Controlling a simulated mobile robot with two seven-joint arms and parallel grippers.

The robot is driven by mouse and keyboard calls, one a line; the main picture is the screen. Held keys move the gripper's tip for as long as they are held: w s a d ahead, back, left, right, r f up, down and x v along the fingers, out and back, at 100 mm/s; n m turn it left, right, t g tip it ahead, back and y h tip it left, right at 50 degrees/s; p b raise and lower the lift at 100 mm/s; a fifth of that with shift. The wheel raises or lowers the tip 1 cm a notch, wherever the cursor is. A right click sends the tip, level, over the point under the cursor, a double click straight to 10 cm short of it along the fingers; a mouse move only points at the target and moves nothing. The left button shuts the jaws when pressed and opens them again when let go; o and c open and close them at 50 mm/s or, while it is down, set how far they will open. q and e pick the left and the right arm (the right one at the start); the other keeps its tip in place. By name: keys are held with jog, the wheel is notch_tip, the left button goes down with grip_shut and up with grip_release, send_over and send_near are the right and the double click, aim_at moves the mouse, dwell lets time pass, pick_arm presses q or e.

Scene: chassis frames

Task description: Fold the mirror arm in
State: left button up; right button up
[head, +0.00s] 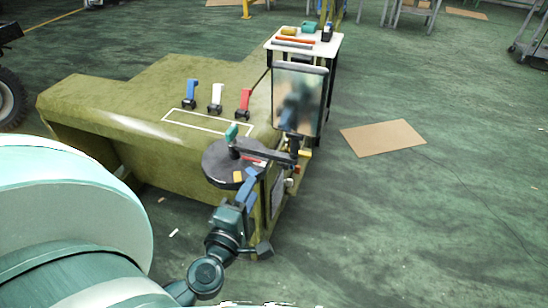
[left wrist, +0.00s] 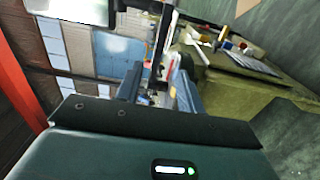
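The rectangular mirror (head: 300,98) stands upright at the near right corner of the olive-green vehicle body. A dark mirror arm (head: 262,152) runs from a round dark disc (head: 222,170) with a green knob (head: 232,131) to the mirror's foot, sticking out to the right. My left gripper (head: 252,178) reaches up from below, its blue fingers just under the arm. In the left wrist view the fingers (left wrist: 158,88) stand apart with a dark bar (left wrist: 161,50) between or beyond them; contact cannot be told. My right gripper is not in view.
Blue, white and red levers (head: 217,97) stand on the green body (head: 130,105). A small white-topped table (head: 332,42) with tools is behind the mirror. A cardboard sheet (head: 383,138) lies on the floor. The floor to the right is mostly clear.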

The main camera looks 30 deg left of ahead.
aim_at(269, 157)
pick_arm(q)
jog(key=p+x, duration=0.1)
jog(key=x, duration=1.1)
jog(key=shift+p, duration=0.3)
jog(key=shift+c, duration=0.6)
grip_shut()
